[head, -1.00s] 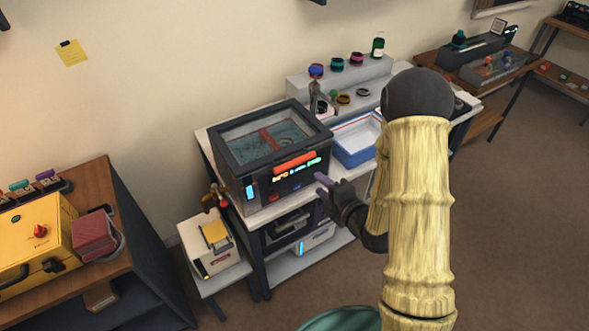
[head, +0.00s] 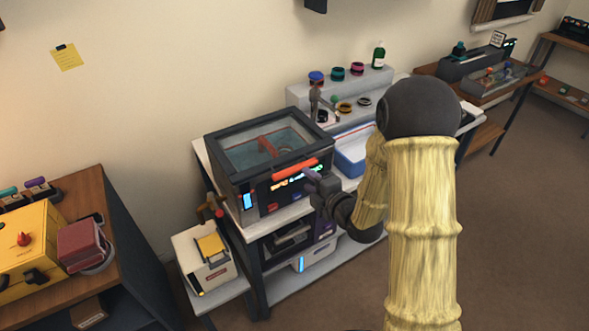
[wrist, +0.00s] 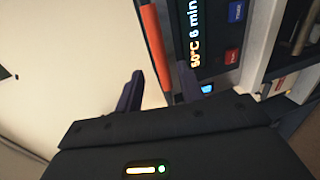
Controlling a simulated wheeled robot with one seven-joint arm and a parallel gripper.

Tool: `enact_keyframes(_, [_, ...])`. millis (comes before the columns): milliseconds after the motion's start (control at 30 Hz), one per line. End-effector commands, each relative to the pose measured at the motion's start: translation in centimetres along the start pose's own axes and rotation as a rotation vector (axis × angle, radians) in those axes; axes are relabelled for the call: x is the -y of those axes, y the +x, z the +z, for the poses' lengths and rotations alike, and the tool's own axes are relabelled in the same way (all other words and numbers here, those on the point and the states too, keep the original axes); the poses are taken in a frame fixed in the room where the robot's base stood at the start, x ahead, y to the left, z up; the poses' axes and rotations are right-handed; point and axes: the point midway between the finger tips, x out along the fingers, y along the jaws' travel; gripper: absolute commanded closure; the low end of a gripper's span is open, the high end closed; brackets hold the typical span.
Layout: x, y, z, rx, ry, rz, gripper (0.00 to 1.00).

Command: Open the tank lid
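The tank (head: 262,193) is a dark box on the bench, with its clear-topped lid (head: 218,164) lying flat and closed. An orange-red handle bar (head: 294,168) runs along the lid's front edge, above a lit display panel. Something red shows through the lid. My gripper (head: 310,178) is in front of the tank's right front corner, close to the handle. In the wrist view, the fingers of my gripper (wrist: 160,88) are apart and empty. The handle (wrist: 156,50) lies ahead, lined up with the gap. The panel (wrist: 194,40) reads about 50°C 6 min.
A blue-rimmed tray (head: 352,158) stands right of the tank, below grey steps (head: 302,97) holding rings and a green bottle (head: 378,54). A white box (head: 205,262) stands on a low stand at the left. A yellow case (head: 28,245) sits on the left table.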

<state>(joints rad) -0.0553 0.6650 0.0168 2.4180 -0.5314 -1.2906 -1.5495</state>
Motion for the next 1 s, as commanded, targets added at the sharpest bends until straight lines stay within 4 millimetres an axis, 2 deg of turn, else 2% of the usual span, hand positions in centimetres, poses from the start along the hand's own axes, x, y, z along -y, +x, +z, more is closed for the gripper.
enact_keyframes(300, [-0.2,5.5,-0.1,-0.001,0.001,0.001,0.62])
enact_keyframes(433, [-0.2,7.2,0.0,0.000,0.000,0.001,0.62])
enact_keyframes(600, [0.0,8.2,0.0,0.000,0.000,-0.001,0.62])
enact_keyframes(833, [0.0,8.2,0.0,0.001,0.000,0.000,0.62])
enact_keyframes(867, [0.0,8.2,0.0,0.001,0.000,0.000,0.64])
enact_keyframes(1000, [0.0,8.2,0.0,0.001,0.000,0.000,0.91])
